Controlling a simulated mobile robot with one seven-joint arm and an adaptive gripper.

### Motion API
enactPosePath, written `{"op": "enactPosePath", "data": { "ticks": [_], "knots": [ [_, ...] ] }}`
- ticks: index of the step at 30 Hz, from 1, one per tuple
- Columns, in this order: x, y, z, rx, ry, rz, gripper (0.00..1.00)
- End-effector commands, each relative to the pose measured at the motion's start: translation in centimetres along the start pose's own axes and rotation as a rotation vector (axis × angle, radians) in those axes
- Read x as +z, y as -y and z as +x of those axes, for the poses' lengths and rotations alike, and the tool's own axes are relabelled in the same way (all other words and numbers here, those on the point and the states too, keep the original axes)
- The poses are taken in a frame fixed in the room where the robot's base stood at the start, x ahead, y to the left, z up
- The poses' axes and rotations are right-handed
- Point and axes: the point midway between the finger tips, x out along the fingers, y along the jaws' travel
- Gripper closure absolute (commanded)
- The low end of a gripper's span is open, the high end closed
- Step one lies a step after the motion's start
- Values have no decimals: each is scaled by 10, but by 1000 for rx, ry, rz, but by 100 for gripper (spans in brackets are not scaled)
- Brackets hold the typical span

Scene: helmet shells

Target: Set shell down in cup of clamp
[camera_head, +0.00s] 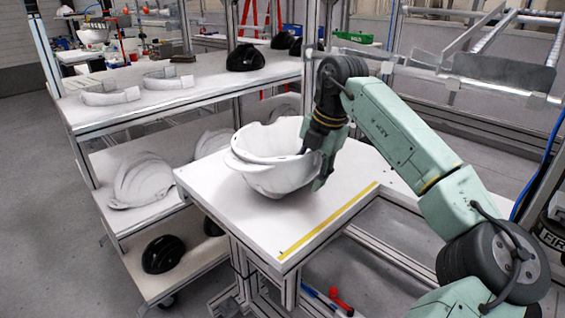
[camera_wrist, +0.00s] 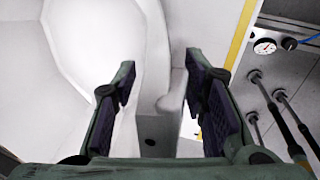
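A white helmet shell (camera_head: 270,180) is at the white tabletop (camera_head: 240,215), open side up and a little tilted. Whether its underside rests on the table or on something hidden beneath it cannot be told. My gripper (camera_head: 318,165) is at the shell's right rim, pointing down. In the wrist view my gripper (camera_wrist: 160,85) has its two fingers apart, one on each side of the shell's edge (camera_wrist: 155,110), with a narrow gap showing at least on the left. I cannot make out a clamp or its cup in either view.
A yellow strip (camera_head: 328,222) runs along the table's front right edge. A shelf rack (camera_head: 110,125) at the left holds white shells and dark helmets. A pressure gauge (camera_wrist: 264,46) and several rods show beyond the table edge. The table's front left is clear.

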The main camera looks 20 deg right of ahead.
Motion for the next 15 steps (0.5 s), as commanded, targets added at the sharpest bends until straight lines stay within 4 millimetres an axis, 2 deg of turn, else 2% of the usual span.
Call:
{"op": "enactPosePath", "data": {
  "ticks": [8,15],
  "knots": [
    [0,0,4,0,1,-1,61],
    [0,0,3,0,1,-1,77]
  ]
}}
